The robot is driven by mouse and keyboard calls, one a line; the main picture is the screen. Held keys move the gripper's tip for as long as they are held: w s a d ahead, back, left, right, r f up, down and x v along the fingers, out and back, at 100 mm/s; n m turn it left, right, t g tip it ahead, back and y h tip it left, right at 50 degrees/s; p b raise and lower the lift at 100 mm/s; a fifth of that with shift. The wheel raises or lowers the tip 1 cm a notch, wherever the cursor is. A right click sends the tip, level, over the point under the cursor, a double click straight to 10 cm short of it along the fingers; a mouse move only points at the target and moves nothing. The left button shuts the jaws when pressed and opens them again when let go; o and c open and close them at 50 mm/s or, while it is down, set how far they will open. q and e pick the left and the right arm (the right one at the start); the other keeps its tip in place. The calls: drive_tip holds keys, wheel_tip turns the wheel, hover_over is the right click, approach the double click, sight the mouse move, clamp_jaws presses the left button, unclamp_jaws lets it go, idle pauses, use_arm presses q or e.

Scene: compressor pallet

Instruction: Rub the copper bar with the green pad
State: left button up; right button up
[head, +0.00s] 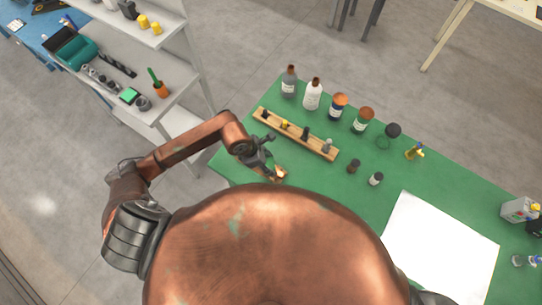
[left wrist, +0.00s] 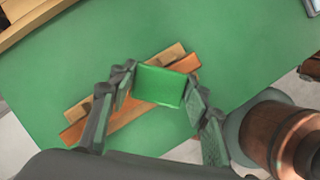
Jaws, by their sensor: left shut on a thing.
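My left gripper (head: 268,160) is over the green table, near the copper bar (head: 280,174). In the left wrist view its two fingers (left wrist: 158,98) are closed on the green pad (left wrist: 160,86), one finger at each side. The copper bar (left wrist: 128,118) runs diagonally under the pad, beside pale wooden pieces (left wrist: 80,110). I cannot tell whether the pad touches the bar. In the head view my own copper-coloured body hides part of the table there. My right gripper is not in view.
A wooden rack (head: 295,134) with small items stands just beyond the left gripper. Several bottles (head: 312,95) line the far table edge. Two small jars (head: 376,179) and a white sheet (head: 440,246) lie to the right. A grey shelf (head: 168,100) stands at the left.

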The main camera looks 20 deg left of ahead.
use_arm(q)
drive_tip(key=shift+s+d+r, duration=0.15)
drive_tip(key=shift+d, duration=0.2)
wheel_tip(320, 180, up, 2)
drive_tip(key=shift+r+p, duration=0.25)
drive_tip(key=shift+p, duration=0.45)
wheel_tip(320, 180, up, 2)
drive_tip(key=shift+a+r+p, duration=0.1)
drive_tip(key=shift+p, duration=0.55)
wheel_tip(320, 180, up, 2)
drive_tip(key=shift+r+p, duration=0.1)
drive_tip(key=shift+p, duration=0.5)
drive_tip(key=shift+r, duration=0.4)
